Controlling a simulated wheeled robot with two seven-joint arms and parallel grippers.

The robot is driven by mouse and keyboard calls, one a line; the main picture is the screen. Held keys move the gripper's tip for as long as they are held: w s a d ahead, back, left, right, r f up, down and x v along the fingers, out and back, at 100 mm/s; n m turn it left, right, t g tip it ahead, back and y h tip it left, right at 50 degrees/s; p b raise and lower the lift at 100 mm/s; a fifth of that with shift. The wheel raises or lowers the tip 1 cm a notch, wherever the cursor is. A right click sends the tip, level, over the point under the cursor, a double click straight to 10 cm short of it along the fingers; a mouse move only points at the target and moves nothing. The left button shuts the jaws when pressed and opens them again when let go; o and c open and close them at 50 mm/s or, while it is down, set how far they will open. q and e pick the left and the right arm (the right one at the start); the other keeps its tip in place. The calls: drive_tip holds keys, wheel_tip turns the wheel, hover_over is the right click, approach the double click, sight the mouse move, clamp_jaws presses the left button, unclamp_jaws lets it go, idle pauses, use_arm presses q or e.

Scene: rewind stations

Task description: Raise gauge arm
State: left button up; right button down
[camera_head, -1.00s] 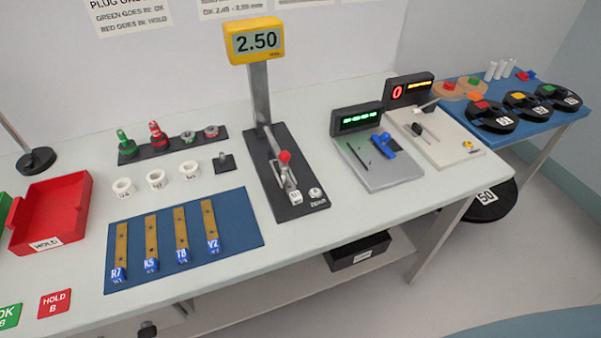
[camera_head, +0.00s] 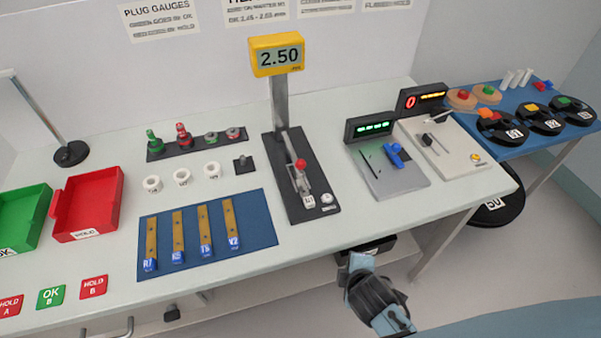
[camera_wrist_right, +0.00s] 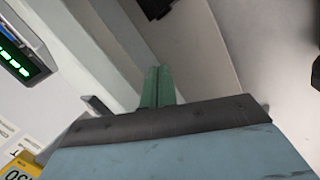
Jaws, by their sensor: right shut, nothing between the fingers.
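The gauge (camera_head: 291,207) has a black base on the table and a grey post. A yellow display (camera_head: 277,55) on top reads 2.50. Its lever arm with a red knob (camera_head: 300,164) lies low over the base, near a small part marked U1. My right arm shows at the table's front edge in the head view, below and right of the gauge; its fingertips are hard to make out there. In the right wrist view the green fingers of my right gripper (camera_wrist_right: 157,75) are together and empty. My left gripper is out of view.
A blue mat (camera_head: 262,236) with several brass strips lies left of the gauge. Right of it stand a grey device (camera_head: 400,187) with a green readout and a white one (camera_head: 470,172). Red (camera_head: 119,205) and green trays sit at the left. A black box is under the table.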

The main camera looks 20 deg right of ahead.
drive_tip(key=shift+n+t+h, duration=0.3)
drive_tip(key=shift+n+t, duration=0.1)
drive_tip(key=r, duration=0.2)
drive_tip(key=w+r, duration=0.1)
drive_tip(key=r, duration=0.1)
drive_tip(key=r+p, duration=0.1)
drive_tip(key=r, duration=0.2)
drive_tip(key=shift+w+d, duration=0.25)
drive_tip(key=w+a+r+n+t, duration=0.1)
drive_tip(key=n, duration=0.1)
drive_tip(key=w+a+r+n+t, duration=0.1)
drive_tip(key=w+n, duration=0.1)
drive_tip(key=n, duration=0.1)
drive_tip(key=w+a+r+n+t, duration=0.1)
drive_tip(key=w+n, duration=0.1)
drive_tip(key=n, duration=0.1)
drive_tip(key=shift+w+r, duration=0.15)
drive_tip(key=shift+r, duration=0.15)
drive_tip(key=w+a+r+n+t+y, duration=0.1)
drive_tip(key=w+a+r+n+t, duration=0.2)
drive_tip(key=n, duration=0.6)
drive_tip(key=shift+w+a+r+n+y+p, duration=0.4)
drive_tip(key=shift+a+r, duration=0.2)
drive_tip(key=shift+a, duration=0.45)
drive_tip(key=shift+w, duration=0.1)
drive_tip(key=b+x, duration=0.1)
drive_tip(key=x, duration=0.9)
drive_tip(key=shift+r+b, duration=0.1)
drive_tip(key=shift+b, duration=0.2)
